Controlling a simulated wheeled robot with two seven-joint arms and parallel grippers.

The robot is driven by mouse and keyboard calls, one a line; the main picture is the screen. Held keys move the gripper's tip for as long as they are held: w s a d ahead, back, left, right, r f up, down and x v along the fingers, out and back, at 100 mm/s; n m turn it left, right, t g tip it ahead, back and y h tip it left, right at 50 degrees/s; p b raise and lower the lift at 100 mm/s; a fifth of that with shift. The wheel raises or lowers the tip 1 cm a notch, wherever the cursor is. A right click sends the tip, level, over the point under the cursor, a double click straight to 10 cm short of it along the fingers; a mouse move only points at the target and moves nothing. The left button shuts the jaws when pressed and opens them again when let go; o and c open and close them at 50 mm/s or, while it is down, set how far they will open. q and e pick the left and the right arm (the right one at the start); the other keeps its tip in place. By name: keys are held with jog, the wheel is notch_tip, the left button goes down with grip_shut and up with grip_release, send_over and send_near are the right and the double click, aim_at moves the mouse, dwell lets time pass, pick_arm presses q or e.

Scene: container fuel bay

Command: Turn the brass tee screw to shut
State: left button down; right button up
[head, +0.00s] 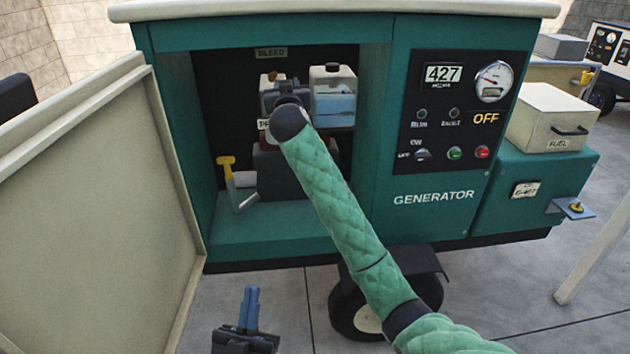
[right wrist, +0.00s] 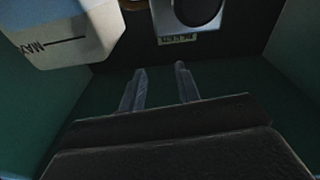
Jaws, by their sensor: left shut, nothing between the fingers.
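A small brass-brown piece (head: 272,75), which may be the tee screw, shows below the BLEED label (head: 271,53) inside the open bay. Its shape and angle are too small to tell. My right arm reaches into the bay and hides much of the area below it. My right gripper, in the right wrist view (right wrist: 160,68), has its fingers apart with nothing between them. A brownish bit (right wrist: 133,4) shows at that view's top edge, cut off. My left gripper (head: 251,290) is shut and empty, low in front of the generator.
A white tank (head: 333,78) with blue liquid stands right of my right wrist; it also shows in the right wrist view (right wrist: 60,38). A yellow-handled lever (head: 227,165) is at the bay's lower left. The open door (head: 95,210) bounds the left side. The control panel (head: 455,115) reads OFF.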

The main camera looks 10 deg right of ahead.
jog(key=s+d+f+g+p, duration=0.2)
jog(key=s+f+p, duration=0.1)
jog(key=f, duration=0.8)
jog(key=s+d+f+g+p, duration=0.2)
jog(key=s+f, duration=0.4)
jog(key=f, duration=0.5)
jog(key=shift+s+d+g+p, duration=0.15)
jog(key=shift+d+g+p, duration=0.25)
jog(key=shift+g+p, duration=0.45)
